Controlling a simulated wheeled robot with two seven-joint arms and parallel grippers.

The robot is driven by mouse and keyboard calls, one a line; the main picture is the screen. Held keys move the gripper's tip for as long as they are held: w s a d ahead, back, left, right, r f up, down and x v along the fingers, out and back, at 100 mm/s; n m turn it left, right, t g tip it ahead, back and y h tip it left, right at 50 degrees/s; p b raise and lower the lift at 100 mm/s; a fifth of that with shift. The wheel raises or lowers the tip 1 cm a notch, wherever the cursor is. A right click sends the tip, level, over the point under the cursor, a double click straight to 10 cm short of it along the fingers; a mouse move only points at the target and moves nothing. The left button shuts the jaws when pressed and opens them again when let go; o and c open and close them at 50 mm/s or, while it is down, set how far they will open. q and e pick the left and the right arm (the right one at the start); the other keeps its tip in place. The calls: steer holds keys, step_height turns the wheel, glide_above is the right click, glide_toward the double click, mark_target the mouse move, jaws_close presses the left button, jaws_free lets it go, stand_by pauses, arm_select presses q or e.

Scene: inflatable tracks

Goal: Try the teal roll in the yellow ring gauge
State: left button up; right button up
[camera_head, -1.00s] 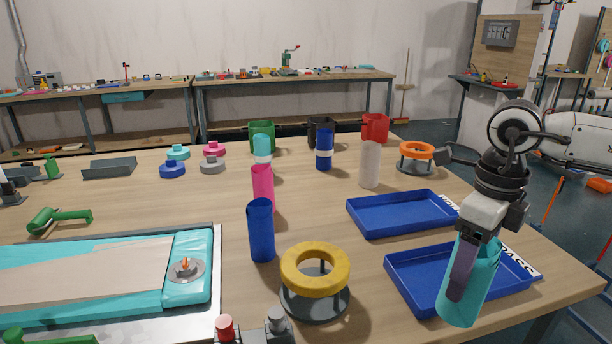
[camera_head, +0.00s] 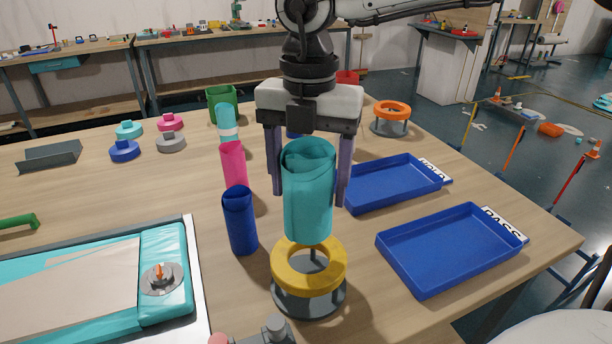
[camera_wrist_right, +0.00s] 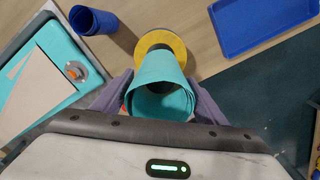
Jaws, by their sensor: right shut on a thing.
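The teal roll (camera_head: 308,205) is upright in my right gripper (camera_head: 308,185), whose two purple fingers are shut on its sides. The roll stands over the yellow ring gauge (camera_head: 309,266), its lower end at the far part of the ring in the head view. I cannot tell whether the end is inside the opening or just above it. In the right wrist view the teal roll (camera_wrist_right: 160,85) is between the fingers and covers part of the yellow ring (camera_wrist_right: 160,42). My left gripper is not in view.
A blue roll (camera_head: 239,222) and a pink roll (camera_head: 233,165) stand left of the gauge. Two blue trays lie to the right, one by the PASS label (camera_head: 449,252) and one farther back (camera_head: 396,184). An orange ring gauge (camera_head: 392,110) stands at the back right.

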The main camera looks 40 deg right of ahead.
steer(key=shift+d+b, duration=0.1)
steer(key=shift+b, duration=0.2)
step_height(320, 180, down, 4)
steer(key=b, duration=0.4)
steer(key=shift+f, duration=0.25)
steer(key=shift+f+b, duration=0.5)
steer(key=shift+b, duration=0.15)
steer(key=shift+b, duration=0.35)
steer(key=shift+f, duration=0.1)
stand_by(0.6)
stand_by(0.8)
